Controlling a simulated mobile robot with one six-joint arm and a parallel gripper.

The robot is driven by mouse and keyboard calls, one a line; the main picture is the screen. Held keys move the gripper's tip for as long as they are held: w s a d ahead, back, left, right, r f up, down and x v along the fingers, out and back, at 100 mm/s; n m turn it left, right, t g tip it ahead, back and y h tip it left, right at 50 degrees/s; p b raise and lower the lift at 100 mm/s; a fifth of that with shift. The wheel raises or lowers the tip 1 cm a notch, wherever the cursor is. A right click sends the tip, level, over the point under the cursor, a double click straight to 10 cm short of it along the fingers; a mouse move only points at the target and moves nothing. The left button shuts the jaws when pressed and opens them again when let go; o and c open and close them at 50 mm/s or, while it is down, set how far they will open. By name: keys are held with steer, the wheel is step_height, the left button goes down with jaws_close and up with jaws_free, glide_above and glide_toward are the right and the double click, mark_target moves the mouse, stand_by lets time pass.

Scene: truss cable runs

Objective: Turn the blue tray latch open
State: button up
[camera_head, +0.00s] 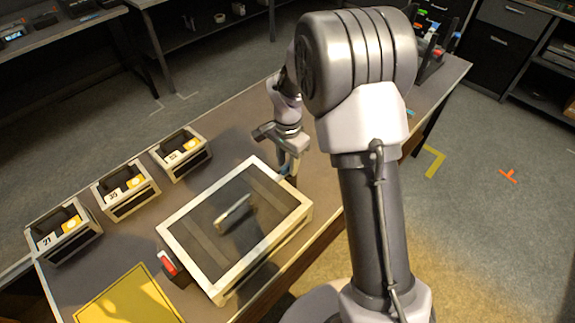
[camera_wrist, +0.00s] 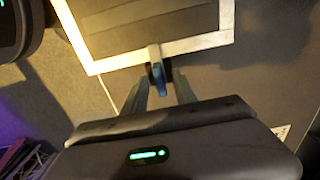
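The tray is a box with a pale frame (camera_head: 190,285) and a dark top with a handle, on the table. The blue latch (camera_wrist: 158,82) is on the edge of the tray's frame in the wrist view. My gripper (camera_wrist: 160,80) is at the latch, with one finger on each side of it. The latch stands between the fingertips, very near both; I cannot tell whether they touch it.
Several small numbered bins (camera_head: 128,190) stand along the table's left edge. A yellow mat (camera_head: 125,300) lies at the near left. Dark items stand at the table's far end. The table (camera_head: 215,150) is clear between bins and tray.

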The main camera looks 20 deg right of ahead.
jaws_close()
stand_by(0.4)
steer(key=n+p, duration=0.2)
steer(key=n, duration=0.2)
steer(key=shift+r, duration=0.1)
steer(key=n+p, duration=0.2)
steer(key=n, duration=0.3)
steer(key=shift+n, duration=0.3)
steer(key=n+p, duration=0.2)
steer(key=n, duration=0.2)
steer(key=shift+n+p, duration=0.75)
steer(key=shift+n, duration=1.35)
